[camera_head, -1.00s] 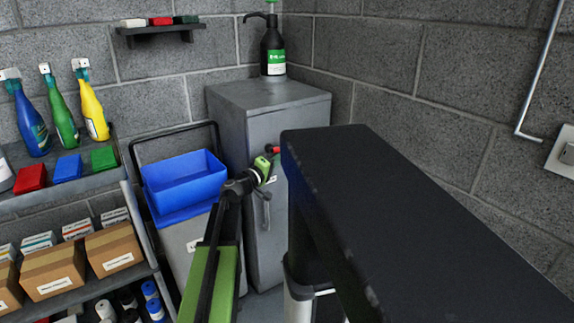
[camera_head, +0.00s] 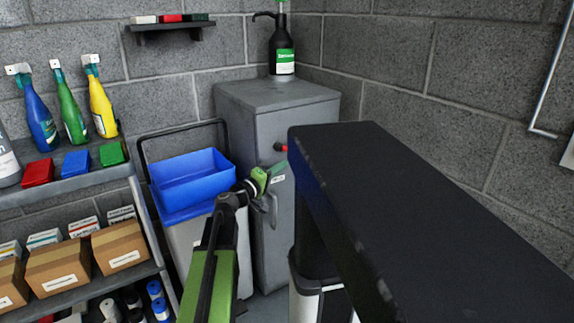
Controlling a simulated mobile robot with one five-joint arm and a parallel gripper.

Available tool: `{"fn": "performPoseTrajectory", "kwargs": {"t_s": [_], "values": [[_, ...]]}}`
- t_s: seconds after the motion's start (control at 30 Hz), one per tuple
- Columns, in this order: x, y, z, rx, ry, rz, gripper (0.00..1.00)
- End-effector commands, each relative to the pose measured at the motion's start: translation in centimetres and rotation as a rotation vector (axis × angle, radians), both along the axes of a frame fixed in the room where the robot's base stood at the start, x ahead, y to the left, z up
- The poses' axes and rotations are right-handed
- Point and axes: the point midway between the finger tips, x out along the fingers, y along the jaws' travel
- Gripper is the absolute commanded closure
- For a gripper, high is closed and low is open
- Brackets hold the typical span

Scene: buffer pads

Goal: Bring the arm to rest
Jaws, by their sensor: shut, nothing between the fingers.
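My arm, green and black, reaches up from the bottom middle of the head view. My gripper (camera_head: 274,172) is at its end, in front of the grey cabinet (camera_head: 278,94) and just right of the blue bucket (camera_head: 190,178). It is small in the picture. Its fingers are shut with nothing seen between them. It looks clear of the pads and other loose things.
A black slab-like surface (camera_head: 400,215) fills the right foreground, close to the arm. The cabinet has a red knob (camera_head: 281,147) and carries a black pump bottle (camera_head: 283,55). Shelving at left holds spray bottles, red, blue and green pads (camera_head: 112,153) and boxes.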

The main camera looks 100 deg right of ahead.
Motion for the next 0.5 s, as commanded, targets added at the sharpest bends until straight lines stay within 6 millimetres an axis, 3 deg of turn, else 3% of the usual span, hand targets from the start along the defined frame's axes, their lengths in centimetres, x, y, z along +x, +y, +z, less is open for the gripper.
{"fn": "performPoseTrajectory", "kwargs": {"t_s": [0.03,0.2,0.5], "values": [[0.8,0.9,-0.9,0.000,0.001,0.004,1.00],[2.1,2.2,-1.6,0.000,0.000,0.005,1.00],[2.3,2.2,-1.5,0.000,0.000,0.005,1.00]]}}
